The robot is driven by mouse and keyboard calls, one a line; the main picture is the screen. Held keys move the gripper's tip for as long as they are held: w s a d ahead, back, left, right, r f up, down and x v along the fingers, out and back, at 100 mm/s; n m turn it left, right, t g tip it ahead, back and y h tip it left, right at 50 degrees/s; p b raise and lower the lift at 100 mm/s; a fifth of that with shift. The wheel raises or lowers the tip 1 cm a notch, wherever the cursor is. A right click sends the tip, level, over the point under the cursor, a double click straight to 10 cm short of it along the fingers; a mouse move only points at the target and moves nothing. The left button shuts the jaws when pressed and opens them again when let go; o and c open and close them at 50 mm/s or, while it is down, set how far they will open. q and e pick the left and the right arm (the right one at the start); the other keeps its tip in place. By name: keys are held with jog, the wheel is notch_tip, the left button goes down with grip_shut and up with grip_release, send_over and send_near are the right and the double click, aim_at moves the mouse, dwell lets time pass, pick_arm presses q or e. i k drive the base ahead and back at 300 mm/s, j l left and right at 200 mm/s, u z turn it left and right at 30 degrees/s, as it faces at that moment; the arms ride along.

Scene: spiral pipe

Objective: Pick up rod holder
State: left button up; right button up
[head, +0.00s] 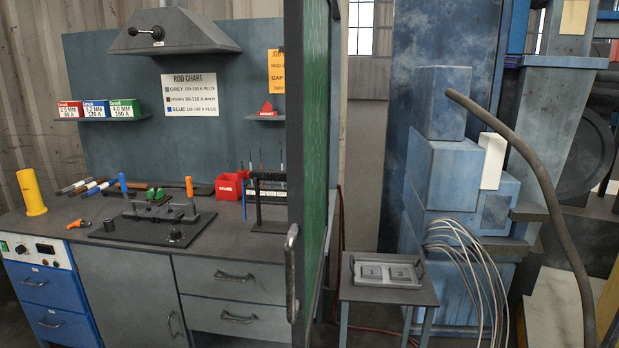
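No part that I can clearly name as the rod holder stands out, and several things on the workbench could be it. A small orange-handled tool (78,223) lies at the front left of the bench top. A dark rack (268,183) with thin upright rods stands at the right end of the bench, partly hidden by the green door. An upright yellow cylinder (31,192) stands at the left end. Neither of my grippers is in view.
A dark plate with a clamp fixture (155,222) lies mid-bench. A red box (229,186) sits beside the rack. The green door (314,150) with a handle stands open at the bench's right. A small table (388,292) holds a tray numbered 1 and 2.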

aim_at(270, 175)
jog(key=i+j+z, duration=0.45)
jog(key=j+z, duration=0.2)
jog(key=i+j+z, duration=0.15)
jog(key=j+z, duration=0.15)
jog(key=j, duration=0.2)
